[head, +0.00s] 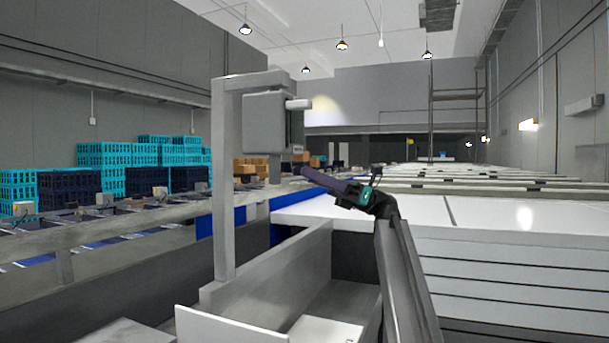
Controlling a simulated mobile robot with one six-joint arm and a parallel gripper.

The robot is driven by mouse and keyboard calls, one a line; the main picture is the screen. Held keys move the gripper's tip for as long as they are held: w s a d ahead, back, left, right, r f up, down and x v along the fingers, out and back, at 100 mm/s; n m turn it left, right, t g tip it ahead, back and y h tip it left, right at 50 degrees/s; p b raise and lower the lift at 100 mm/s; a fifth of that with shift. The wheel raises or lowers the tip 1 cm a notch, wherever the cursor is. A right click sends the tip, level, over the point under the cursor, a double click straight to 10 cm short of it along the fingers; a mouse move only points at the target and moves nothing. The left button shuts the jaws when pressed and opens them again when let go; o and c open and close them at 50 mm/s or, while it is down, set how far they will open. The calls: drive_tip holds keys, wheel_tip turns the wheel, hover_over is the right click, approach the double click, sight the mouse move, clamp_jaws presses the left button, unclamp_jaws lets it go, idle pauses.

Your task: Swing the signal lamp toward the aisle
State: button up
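What appears to be the signal lamp is a grey box (268,122) with a short white cylinder (298,104) pointing right. It hangs beside the top of a grey post (223,180), with a short grey stem (275,168) below it. My arm rises from the bottom right and bends left. My gripper (302,171) seems to be at the arm's dark far end, below and slightly right of the lamp box. It is close to the stem in the picture; I cannot tell whether they touch. Its fingers are too small to read.
A grey open-topped bin (268,265) stands at the post's foot. White-topped tables (490,212) fill the right. A conveyor line (110,228) runs along the left, with teal and dark crates (118,155) behind. Cardboard boxes (246,168) sit beyond the post.

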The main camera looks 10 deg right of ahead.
drive_tip(key=p+v, duration=0.1)
drive_tip(key=v, duration=1)
idle(0.6)
